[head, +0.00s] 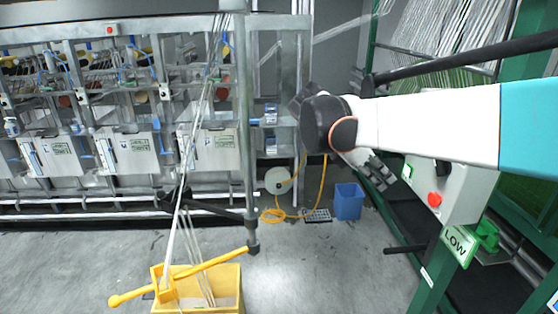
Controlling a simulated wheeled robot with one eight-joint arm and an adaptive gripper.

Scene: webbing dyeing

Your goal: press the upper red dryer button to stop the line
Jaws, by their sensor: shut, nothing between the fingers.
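A light grey control box (460,190) is on the green machine frame at the right. It carries a round red button (434,199) and, up and to its left, a green button (407,171). My white arm crosses in front of the box's upper part, so any other button there is hidden. My dark gripper (384,180) points down and is shut and empty. In the picture it is just left of the green button and up-left of the red one. Whether it touches the box cannot be told.
A green LOW sign (458,244) is below the box. A blue bin (348,201) and a coiled yellow hose (274,215) are on the floor behind. A yellow tub (230,290) with webbing strands stands front left. Another red button (109,30) is on the left machine's top rail.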

